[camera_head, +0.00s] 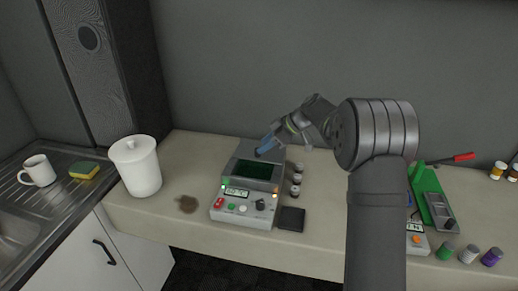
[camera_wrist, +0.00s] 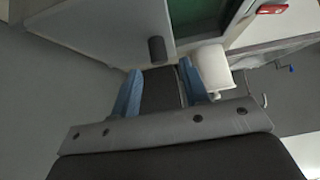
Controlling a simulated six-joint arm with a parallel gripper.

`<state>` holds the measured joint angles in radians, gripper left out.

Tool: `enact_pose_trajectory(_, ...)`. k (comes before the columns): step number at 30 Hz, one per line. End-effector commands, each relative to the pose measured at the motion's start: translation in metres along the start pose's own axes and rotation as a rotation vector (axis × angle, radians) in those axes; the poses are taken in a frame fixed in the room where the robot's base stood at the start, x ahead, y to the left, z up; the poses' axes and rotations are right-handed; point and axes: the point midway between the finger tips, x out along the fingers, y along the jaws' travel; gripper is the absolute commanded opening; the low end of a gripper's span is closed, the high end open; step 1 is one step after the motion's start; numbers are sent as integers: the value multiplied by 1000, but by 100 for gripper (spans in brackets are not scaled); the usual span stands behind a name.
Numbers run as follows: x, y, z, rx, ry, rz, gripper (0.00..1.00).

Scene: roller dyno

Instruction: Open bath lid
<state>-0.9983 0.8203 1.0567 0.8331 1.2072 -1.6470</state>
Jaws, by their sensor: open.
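The bath (camera_head: 245,210) is a pale box on the counter with coloured buttons and a lit display on its front. A dark green area shows in its top. The grey lid (camera_head: 270,152) lies at the back of that green area, which is uncovered in front of it. A dark knob (camera_wrist: 157,49) stands on the lid, also shown in the head view (camera_head: 257,154). My gripper (camera_wrist: 160,72) has blue fingers, open and empty, with the knob just beyond the fingertips and roughly between them. I cannot tell whether they touch it.
Several small jars (camera_head: 296,180) stand right of the bath, with a black pad (camera_head: 291,219) in front. A white canister (camera_head: 137,167) and a brown stain (camera_head: 187,204) are to the left. A green device with a red lever (camera_head: 431,190) is right of my arm.

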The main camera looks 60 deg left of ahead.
Motion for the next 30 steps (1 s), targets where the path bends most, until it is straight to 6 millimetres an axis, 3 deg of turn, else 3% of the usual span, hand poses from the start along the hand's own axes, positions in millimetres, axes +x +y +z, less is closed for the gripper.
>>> enact_pose_trajectory(6, -58, 1, 0, -1, -1, 6, 41)
enact_pose_trajectory(15, -116, 1, 0, 0, 0, 3, 41)
enact_pose_trajectory(21, -131, 0, 0, 0, -1, 0, 41)
enact_pose_trajectory(30, -132, 0, 0, 0, -1, 0, 41)
